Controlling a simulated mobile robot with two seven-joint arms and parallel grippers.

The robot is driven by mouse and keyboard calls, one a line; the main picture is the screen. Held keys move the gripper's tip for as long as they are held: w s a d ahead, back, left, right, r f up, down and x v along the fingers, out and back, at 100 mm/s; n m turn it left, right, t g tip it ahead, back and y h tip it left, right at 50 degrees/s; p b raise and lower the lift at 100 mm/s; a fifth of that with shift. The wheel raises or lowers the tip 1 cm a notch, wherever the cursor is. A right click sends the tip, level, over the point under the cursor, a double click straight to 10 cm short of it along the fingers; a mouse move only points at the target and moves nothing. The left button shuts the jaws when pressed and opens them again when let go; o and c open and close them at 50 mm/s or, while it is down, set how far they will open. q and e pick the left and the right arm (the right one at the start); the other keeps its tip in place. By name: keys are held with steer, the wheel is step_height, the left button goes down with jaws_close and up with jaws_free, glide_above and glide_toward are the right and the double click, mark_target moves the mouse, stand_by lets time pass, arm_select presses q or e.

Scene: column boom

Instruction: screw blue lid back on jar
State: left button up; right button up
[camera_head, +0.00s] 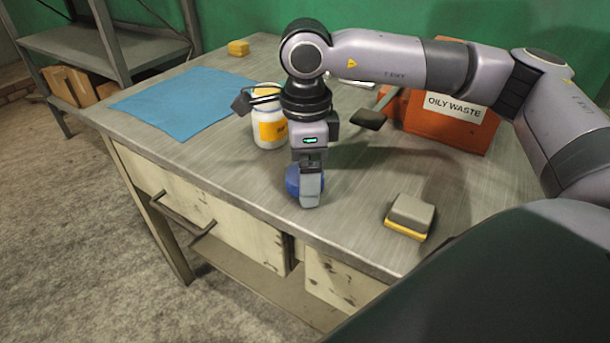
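The jar (267,134) is white with a yellow label and stands upright on the metal workbench. Its top is partly hidden by dark parts in front of it. The round blue lid (292,181) is near the bench's front edge, to the right of and nearer than the jar. My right gripper (310,187) points down at the lid, with one grey finger in front of it. The other finger is hidden, so I cannot tell whether the gripper is closed on the lid, nor whether the lid touches the bench. My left gripper is not in view.
A blue cloth (180,103) lies on the left of the workbench (225,170). A grey and yellow block (410,215) is at the front right. An orange "OILY WASTE" box (450,128) stands at the back right.

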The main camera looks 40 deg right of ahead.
steer(key=c, duration=1.1)
steer(key=shift+r, duration=0.1)
step_height(320, 180, up, 20)
steer(key=p, duration=0.3)
steer(key=shift+p, duration=0.3)
